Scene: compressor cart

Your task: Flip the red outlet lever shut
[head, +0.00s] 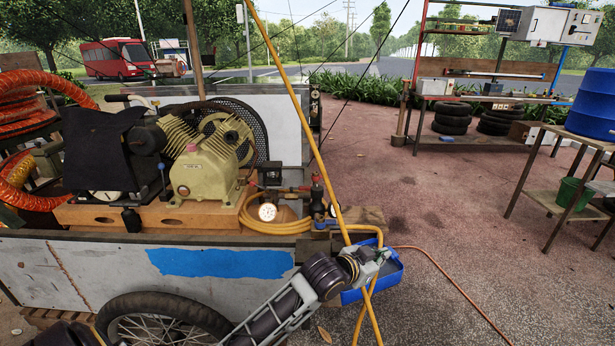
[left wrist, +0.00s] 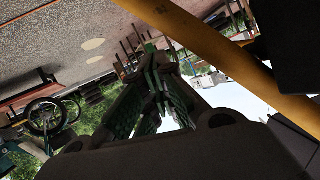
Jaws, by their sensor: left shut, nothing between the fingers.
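The compressor (head: 208,155) stands on a wooden board on the cart. At the board's right end are a round pressure gauge (head: 267,212) and brass fittings. A small red part (head: 317,190) stands upright there; it is too small to tell whether it is the outlet lever or how it is set. My left gripper (head: 378,258) is shut and empty, below and to the right of these fittings, near the yellow hose. In the left wrist view its green fingers (left wrist: 158,75) are together, and the lever does not show. My right gripper is not in view.
A yellow hose (head: 319,150) hangs down close to my left gripper and crosses the left wrist view (left wrist: 215,45). A blue tray (head: 388,278) is behind the gripper. The cart's wheel (head: 165,318) is below. The paving to the right is mostly clear.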

